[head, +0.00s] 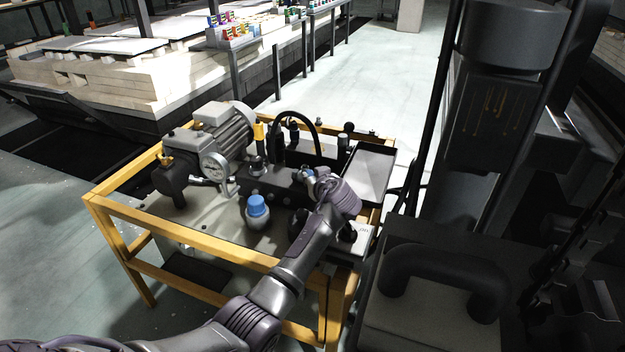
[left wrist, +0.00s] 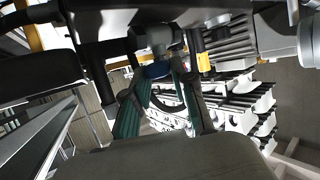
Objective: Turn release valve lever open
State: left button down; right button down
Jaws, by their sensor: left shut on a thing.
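My left gripper (head: 314,176) reaches over the yellow-framed pump unit (head: 222,255) and is shut on a small part at the valve block. In the left wrist view its fingers (left wrist: 160,100) close around a dark part with a blue piece, the release valve lever (left wrist: 157,70). The gripper and wrist hide most of the lever in the head view, so its exact angle cannot be told. My right gripper is not in view.
A dark tray (head: 366,172) lies to the right. Stacked kiln cars (head: 110,85) stand behind.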

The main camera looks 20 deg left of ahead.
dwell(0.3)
pick_arm(q)
jog(key=c, duration=0.9)
grip_release()
jog(key=shift+c, duration=0.2)
notch_tip(320, 180, up, 10)
